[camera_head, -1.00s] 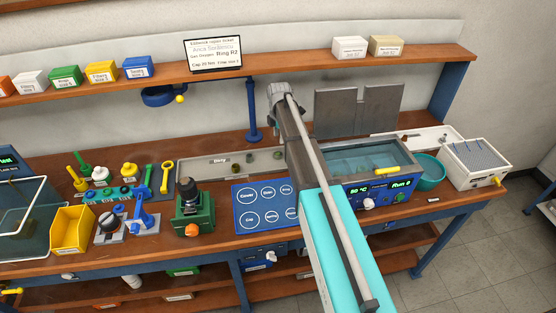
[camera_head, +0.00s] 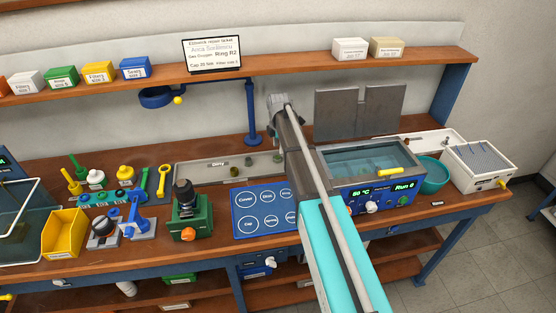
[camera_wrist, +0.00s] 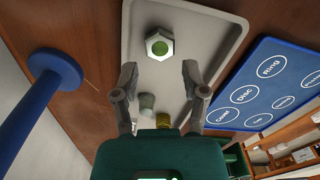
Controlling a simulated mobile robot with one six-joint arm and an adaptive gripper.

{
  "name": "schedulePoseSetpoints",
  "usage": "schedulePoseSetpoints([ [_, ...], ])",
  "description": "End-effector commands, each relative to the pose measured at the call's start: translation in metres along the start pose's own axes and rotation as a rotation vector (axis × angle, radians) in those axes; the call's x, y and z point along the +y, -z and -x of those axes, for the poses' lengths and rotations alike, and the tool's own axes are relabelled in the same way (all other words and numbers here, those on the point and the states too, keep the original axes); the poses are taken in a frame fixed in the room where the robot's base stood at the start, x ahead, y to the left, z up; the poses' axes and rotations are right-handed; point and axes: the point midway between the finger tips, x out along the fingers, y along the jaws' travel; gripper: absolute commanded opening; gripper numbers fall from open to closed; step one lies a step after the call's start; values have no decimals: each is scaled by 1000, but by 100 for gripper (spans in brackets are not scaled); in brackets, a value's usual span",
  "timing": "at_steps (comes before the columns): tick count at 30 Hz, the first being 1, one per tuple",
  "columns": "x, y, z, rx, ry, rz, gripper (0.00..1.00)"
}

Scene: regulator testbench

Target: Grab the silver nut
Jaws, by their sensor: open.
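The silver nut (camera_wrist: 160,44), a hexagonal piece with a green centre, lies on the grey "Dirty" tray (camera_wrist: 222,58) in the wrist view. My gripper (camera_wrist: 160,70) is open, with one finger on each side and nothing between the tips. The nut lies just beyond the fingertips, roughly centred between them. A small grey-green part (camera_wrist: 147,101) and a brass-coloured part (camera_wrist: 163,120) are nearer my palm. In the head view my arm covers part of the tray (camera_head: 205,178), and I cannot pick out the nut there for sure.
A blue post (camera_wrist: 55,72) stands left of my gripper in the wrist view. The blue labelled mat (camera_wrist: 265,90) lies to the right. In the head view, a water bath (camera_head: 370,160) stands right of my arm and a green fixture (camera_head: 190,215) to its left.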

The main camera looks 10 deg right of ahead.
Motion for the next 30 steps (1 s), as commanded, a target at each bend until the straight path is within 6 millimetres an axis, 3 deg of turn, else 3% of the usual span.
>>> schedulePoseSetpoints([
  [21, 1, 2, -46, 0, 0, 1, 57],
  [30, 1, 2, -52, 0, 0, 1, 57],
])
